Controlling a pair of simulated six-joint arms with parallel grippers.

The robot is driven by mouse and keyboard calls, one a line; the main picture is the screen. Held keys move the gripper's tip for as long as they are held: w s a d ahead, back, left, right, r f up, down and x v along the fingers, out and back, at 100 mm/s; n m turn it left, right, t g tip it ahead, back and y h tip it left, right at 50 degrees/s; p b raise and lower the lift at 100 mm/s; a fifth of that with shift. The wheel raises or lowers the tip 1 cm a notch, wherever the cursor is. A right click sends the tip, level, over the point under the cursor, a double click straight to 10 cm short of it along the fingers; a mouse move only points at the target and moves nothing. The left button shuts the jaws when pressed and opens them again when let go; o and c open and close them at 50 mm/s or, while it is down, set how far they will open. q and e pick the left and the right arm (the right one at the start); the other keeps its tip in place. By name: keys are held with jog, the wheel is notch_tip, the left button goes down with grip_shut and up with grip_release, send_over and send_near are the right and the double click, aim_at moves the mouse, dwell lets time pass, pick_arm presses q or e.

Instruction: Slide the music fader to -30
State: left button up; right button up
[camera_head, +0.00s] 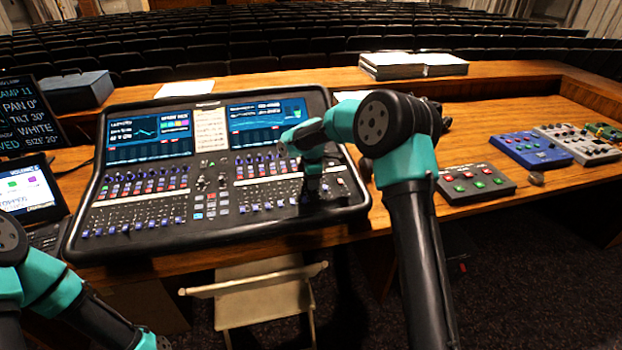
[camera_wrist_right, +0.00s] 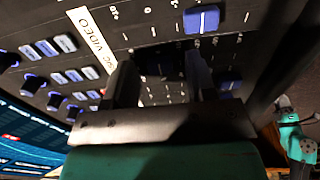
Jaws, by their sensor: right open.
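The mixing console (camera_head: 150,222) sits on the wooden desk, with rows of faders along its lower part. My right gripper (camera_head: 313,193) points down over the fader rows at the console's right side. In the right wrist view the gripper (camera_wrist_right: 162,72) is open, its two dark fingers apart close to the panel. A blue fader cap (camera_wrist_right: 201,19) lies beyond the fingers, and another blue cap (camera_wrist_right: 228,82) is beside the right finger. A white label strip reading "VIDEO" (camera_wrist_right: 92,38) is left of them. I cannot read which fader is music; the area between the fingers is dark.
Two lit screens (camera_head: 150,137) top the console. A grey button box (camera_head: 474,183) and a blue pedal-like box (camera_head: 531,150) stand to the right. A tablet (camera_head: 30,190) stands at the left, and a chair (camera_head: 255,292) is in front. Papers (camera_head: 412,64) lie at the back.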

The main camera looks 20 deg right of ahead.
jog(key=shift+c, duration=0.5)
grip_shut()
